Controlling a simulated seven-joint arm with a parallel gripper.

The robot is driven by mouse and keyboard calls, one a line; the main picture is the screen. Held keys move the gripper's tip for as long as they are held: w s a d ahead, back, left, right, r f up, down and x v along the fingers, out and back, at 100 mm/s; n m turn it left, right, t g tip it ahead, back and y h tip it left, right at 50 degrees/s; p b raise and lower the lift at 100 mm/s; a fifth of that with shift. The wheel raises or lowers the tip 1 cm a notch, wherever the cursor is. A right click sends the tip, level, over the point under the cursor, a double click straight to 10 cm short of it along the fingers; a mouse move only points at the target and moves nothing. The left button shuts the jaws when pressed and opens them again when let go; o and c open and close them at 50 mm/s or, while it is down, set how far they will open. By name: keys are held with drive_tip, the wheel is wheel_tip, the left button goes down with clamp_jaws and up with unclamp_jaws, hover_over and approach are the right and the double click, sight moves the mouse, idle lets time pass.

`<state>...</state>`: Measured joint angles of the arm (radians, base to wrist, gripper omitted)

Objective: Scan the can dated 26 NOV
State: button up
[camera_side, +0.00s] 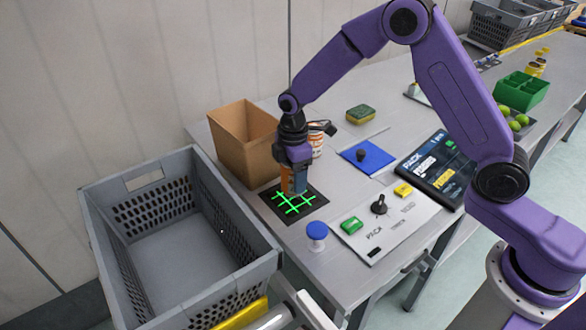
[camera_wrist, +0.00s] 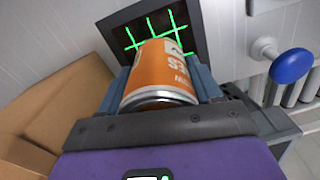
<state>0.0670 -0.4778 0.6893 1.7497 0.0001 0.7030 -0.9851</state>
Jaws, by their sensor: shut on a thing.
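My gripper (camera_side: 294,178) is shut on an orange can (camera_wrist: 160,72) with white lettering and a silver rim. In the side view the can (camera_side: 287,184) is mostly hidden by the fingers. The gripper points down and holds it over the black scanner plate (camera_side: 266,205) with bright green grid lines. The plate also shows beyond the can in the wrist view (camera_wrist: 197,38). I cannot tell whether the can touches the plate. No date is readable on it. A white and orange container (camera_side: 316,141) stands behind the gripper, partly hidden.
An open cardboard box (camera_side: 245,146) stands left of the gripper, close by. A grey crate (camera_side: 181,169) sits beyond the table's left edge. A blue knob (camera_side: 317,231), control panel (camera_side: 397,226), blue pad (camera_side: 370,157), tablet (camera_side: 438,168) and sponge (camera_side: 360,114) occupy the table.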

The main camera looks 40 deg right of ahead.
idle(0.3)
drive_tip(key=shift+r, duration=2.25)
drive_tip(key=shift+d, duration=0.1)
